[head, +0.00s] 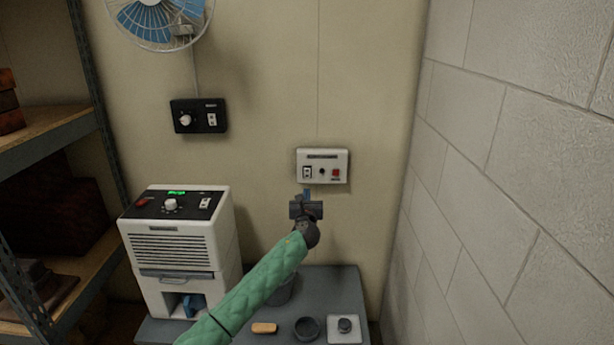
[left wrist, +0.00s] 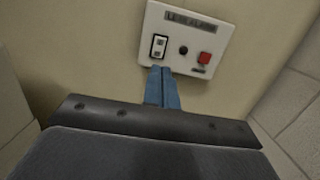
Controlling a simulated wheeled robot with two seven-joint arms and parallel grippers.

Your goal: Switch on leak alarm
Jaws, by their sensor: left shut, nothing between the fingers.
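The leak alarm (head: 322,166) is a white box on the back wall, with a rocker switch (head: 307,172) at its left, a dark knob or button in the middle and a red button at its right. My left gripper (head: 306,193) is shut and empty. Its blue fingertips (left wrist: 160,70) are just below the rocker; I cannot tell whether they touch the box. My right gripper is not in view.
A white dehumidifier-like unit (head: 180,245) stands at left on a grey table (head: 345,285). The table also holds a small dark dish (head: 307,328), a tan block (head: 264,328) and a white square piece (head: 344,338). A black control box (head: 199,116) and fan (head: 160,20) are on the wall. A block wall (head: 500,190) bounds the right.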

